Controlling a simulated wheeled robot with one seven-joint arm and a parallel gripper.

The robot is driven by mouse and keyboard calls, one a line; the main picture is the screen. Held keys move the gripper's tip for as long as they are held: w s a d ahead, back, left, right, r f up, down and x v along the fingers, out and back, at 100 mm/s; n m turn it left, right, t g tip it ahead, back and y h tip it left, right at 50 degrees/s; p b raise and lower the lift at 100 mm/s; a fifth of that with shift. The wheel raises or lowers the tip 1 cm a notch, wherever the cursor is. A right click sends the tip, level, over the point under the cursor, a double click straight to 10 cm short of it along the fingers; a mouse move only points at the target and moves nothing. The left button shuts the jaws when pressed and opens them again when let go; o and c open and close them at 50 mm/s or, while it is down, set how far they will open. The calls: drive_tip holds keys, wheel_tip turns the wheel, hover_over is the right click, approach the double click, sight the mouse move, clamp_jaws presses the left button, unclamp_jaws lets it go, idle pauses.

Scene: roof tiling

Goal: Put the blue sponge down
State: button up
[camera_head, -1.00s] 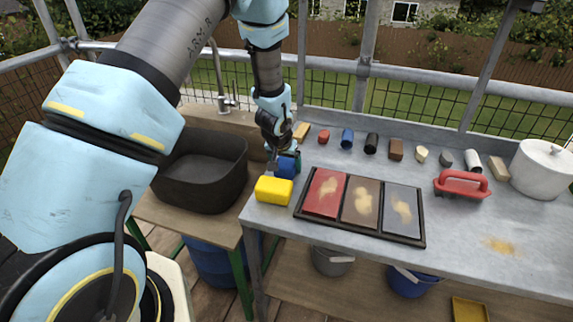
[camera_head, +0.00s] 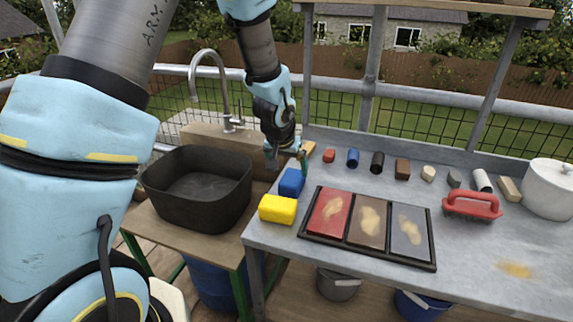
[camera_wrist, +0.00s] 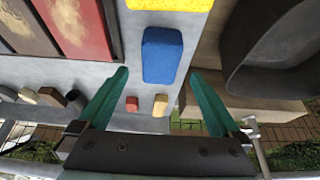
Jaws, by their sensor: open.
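The blue sponge (camera_head: 291,182) lies on the grey table near its left edge, just behind the yellow sponge (camera_head: 278,209). In the wrist view the blue sponge (camera_wrist: 162,55) lies ahead of my gripper (camera_wrist: 158,85), in line with the gap between its green fingers. My gripper is open and empty. In the head view my gripper (camera_head: 288,158) is above and behind the blue sponge, apart from it. The fingers are partly hard to make out there.
A black tray (camera_head: 366,258) with red, brown and grey tiles lies right of the sponges. Several small blocks line the back of the table. A dark basin (camera_head: 197,190) is at the left.

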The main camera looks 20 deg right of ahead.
drive_tip(key=shift+v, duration=1.8)
drive_tip(key=w+a+r+n+y, duration=0.1)
drive_tip(key=a+r+n, duration=0.1)
drive_tip(key=a, duration=0.6)
drive_tip(key=w+a+r+n+y, duration=0.1)
drive_tip(key=a+r, duration=0.1)
drive_tip(key=a, duration=0.6)
drive_tip(key=s+a+r+n+g, duration=0.1)
drive_tip(key=s+a, duration=0.3)
drive_tip(key=a, duration=0.4)
drive_tip(key=s+a+r+n+g+y, duration=0.1)
drive_tip(key=s+a+n, duration=0.2)
drive_tip(key=a, duration=0.6)
drive_tip(key=shift+s, duration=1)
drive_tip(key=shift+r, duration=0.1)
